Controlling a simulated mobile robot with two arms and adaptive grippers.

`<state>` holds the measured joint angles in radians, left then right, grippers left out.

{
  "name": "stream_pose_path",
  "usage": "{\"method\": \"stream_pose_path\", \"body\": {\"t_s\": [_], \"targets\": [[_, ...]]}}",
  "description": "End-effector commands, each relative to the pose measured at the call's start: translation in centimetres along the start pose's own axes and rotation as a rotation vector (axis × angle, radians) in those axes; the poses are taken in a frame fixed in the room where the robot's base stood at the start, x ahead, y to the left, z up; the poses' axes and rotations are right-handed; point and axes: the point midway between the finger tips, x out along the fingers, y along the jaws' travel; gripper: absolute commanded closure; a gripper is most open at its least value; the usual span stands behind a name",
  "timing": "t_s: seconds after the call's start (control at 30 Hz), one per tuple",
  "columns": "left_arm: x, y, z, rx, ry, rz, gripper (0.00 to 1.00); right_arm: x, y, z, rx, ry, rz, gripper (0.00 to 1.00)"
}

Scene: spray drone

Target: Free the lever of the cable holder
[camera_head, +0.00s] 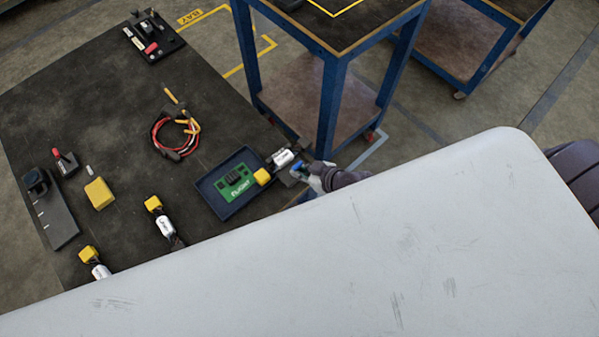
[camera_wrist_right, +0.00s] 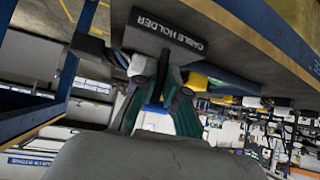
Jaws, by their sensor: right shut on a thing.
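The cable holder (camera_wrist_right: 170,32) is a dark block with white "CABLE HOLDER" lettering, at the top of the right wrist view. In the head view it is small at the table's right edge, beside a white-labelled piece (camera_head: 283,157). My right gripper (camera_head: 303,171) is at that edge; in the wrist view its fingers (camera_wrist_right: 166,72) reach up to the underside of the holder. They are closed on a small part, apparently the lever, mostly hidden between them. Something blue shows between the fingers. My left gripper is not in view.
A dark tray (camera_head: 212,207) with a green board (camera_head: 234,181) lies left of the holder; a yellow connector (camera_head: 263,176) is at its right side. A blue-framed table (camera_head: 330,110) stands close behind. Red and black cables (camera_head: 172,140) lie mid-table. A large white surface (camera_head: 330,250) covers the front.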

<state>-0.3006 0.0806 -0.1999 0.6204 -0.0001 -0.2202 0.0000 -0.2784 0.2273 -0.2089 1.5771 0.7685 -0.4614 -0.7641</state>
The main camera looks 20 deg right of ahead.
Motion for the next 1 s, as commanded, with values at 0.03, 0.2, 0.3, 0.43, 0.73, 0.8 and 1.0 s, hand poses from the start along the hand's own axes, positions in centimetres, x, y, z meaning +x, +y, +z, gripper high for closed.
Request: {"method": "stream_pose_path", "body": {"t_s": [0.03, 0.2, 0.3, 0.43, 0.73, 0.8, 1.0], "targets": [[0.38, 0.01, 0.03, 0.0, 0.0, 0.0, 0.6, 0.09, -0.06, 0.22, -0.002, 0.006, 0.0, 1.0], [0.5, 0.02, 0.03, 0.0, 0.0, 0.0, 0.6, -0.03, -0.07, 0.1, -0.003, 0.018, 0.001, 1.0], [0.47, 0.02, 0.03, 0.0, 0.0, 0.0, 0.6, -0.06, -0.06, 0.07, -0.003, 0.019, 0.002, 1.0], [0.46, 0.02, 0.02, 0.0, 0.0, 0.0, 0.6, -0.05, -0.07, 0.07, -0.002, 0.018, 0.002, 1.0], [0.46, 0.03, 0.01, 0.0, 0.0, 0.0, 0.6, -0.04, -0.05, 0.07, -0.002, 0.018, 0.002, 0.64], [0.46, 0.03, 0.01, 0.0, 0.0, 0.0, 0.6, -0.04, -0.04, 0.06, -0.002, 0.017, 0.002, 0.64], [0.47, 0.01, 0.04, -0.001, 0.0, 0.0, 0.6, -0.29, -0.02, 0.11, -0.003, 0.017, 0.002, 0.64]]}}
